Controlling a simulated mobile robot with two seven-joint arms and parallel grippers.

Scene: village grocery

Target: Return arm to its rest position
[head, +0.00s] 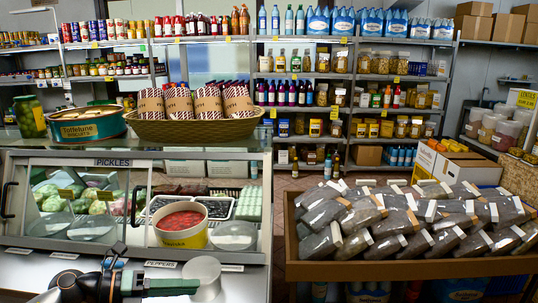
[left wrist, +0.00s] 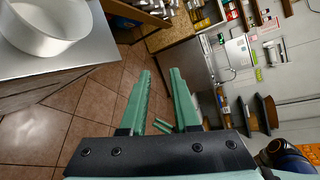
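My left gripper (head: 172,287) is low in the head view, in front of the deli counter, with its green finger seen from the side. In the left wrist view its two green fingers (left wrist: 161,72) stand apart with a gap between them. No object is held there; tiled floor shows behind them. My left arm comes in at the bottom left of the head view. My right arm and gripper are not in view.
A glass deli counter (head: 100,163) with a tub of red food (head: 181,236) stands close ahead. A wooden bin (head: 400,268) of dark packets is on the right. A white round container (left wrist: 42,28) sits on a surface at the upper left. Tiled floor (left wrist: 30,130) is clear.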

